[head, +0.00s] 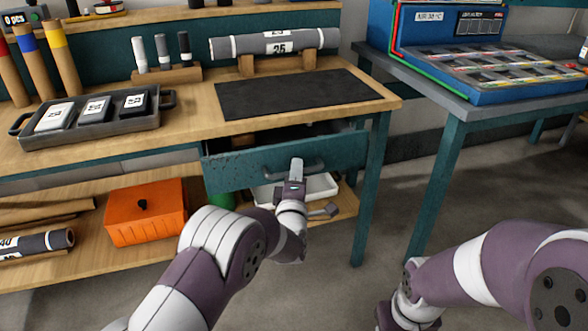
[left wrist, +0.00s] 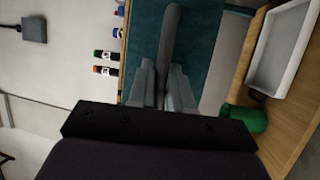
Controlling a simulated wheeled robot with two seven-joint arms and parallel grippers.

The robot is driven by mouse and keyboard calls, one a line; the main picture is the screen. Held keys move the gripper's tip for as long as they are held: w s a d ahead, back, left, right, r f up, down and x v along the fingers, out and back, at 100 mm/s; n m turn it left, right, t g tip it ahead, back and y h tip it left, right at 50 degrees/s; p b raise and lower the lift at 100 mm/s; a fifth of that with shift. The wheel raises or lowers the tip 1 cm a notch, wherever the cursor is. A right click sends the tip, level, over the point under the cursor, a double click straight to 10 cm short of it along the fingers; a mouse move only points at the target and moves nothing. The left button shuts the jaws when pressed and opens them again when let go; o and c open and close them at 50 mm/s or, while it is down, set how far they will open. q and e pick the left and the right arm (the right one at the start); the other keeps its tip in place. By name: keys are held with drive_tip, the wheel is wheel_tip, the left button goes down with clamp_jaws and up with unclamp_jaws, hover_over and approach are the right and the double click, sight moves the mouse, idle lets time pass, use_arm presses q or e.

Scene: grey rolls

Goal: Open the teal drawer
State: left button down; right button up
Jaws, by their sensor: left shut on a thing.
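The teal drawer (head: 235,170) sits under the wooden workbench top and stands partly pulled out. A dark gap with some items inside shows above its front. Its grey bar handle (head: 316,166) is on the middle of the front. My left gripper (head: 297,168) is at the handle and is shut on it. In the left wrist view, the two fingers (left wrist: 164,82) close around the handle (left wrist: 171,30), with the teal front (left wrist: 205,45) behind. My right arm shows at the lower right, but its gripper is out of the picture.
Below the drawer, the lower shelf holds an orange box (head: 146,212), a white tray (head: 322,187) and a green object (head: 221,200). A bench leg (head: 371,190) stands right of the drawer. A second table (head: 470,112) is farther right, with open floor between.

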use_arm(q)
drive_tip(key=s+d, duration=0.4)
drive_tip(key=s, duration=0.8)
drive_tip(key=shift+s+p, duration=0.3)
drive_tip(key=shift+p, duration=0.15)
drive_tip(key=c, duration=1.1)
unclamp_jaws()
drive_tip(key=p+v, duration=0.2)
drive_tip(key=v, duration=1)
drive_tip(key=shift+s+f, duration=0.1)
drive_tip(key=shift+s, duration=0.25)
